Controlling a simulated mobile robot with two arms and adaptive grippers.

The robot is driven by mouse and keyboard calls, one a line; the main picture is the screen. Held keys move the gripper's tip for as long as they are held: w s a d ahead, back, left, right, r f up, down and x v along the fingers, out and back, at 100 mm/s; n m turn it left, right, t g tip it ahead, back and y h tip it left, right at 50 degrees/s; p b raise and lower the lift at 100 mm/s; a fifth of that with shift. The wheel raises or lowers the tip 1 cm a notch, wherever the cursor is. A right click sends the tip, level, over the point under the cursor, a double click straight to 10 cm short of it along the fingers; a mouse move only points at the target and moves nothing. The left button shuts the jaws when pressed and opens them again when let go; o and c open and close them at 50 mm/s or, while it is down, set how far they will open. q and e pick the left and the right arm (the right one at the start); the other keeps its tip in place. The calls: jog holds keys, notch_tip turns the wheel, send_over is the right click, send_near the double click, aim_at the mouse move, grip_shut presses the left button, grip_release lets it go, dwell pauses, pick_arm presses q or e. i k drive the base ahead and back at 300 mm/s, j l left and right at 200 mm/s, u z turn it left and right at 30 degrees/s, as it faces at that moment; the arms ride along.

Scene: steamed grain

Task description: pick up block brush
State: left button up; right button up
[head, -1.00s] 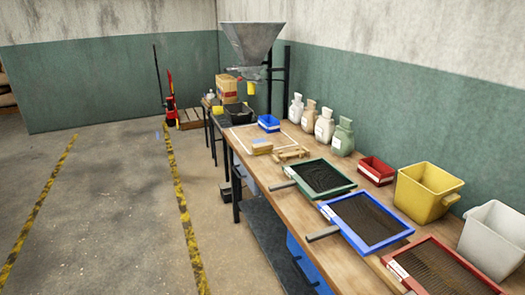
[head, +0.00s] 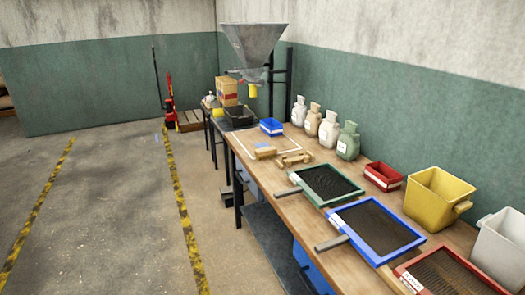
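A small tan wooden block-shaped item (head: 265,153), probably the block brush, lies toward the far part of the long wooden workbench (head: 262,178). It is too small to make out bristles. Just right of it lies a low wooden piece (head: 294,159), perhaps a rest or another tool. Neither of my grippers is in view.
Nearer on the bench lie green-framed (head: 325,184), blue-framed (head: 377,229) and red-framed (head: 445,274) sieves. Blue (head: 272,127) and red (head: 383,176) bins, several bottle-shaped sacks (head: 329,129) and a yellow bucket (head: 437,193) stand behind. Open floor (head: 105,205) lies left.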

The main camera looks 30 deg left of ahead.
aim_at(261, 154)
jog(key=i+j, duration=0.2)
jog(key=j, duration=0.35)
jog(key=i+j+z, duration=0.15)
jog(key=j, duration=0.35)
jog(key=i+j, duration=0.25)
jog(key=j, duration=0.3)
jog(key=i+j+z, duration=0.1)
jog(key=j, duration=0.45)
jog(key=i+j+z, duration=0.1)
jog(key=i+j, duration=0.15)
jog(key=j, duration=0.35)
jog(key=i+j, duration=0.15)
jog(key=j, duration=0.4)
jog(key=i+j+z, duration=0.1)
jog(key=j, duration=0.5)
jog(key=i+j+z, duration=0.1)
jog(key=j, duration=0.45)
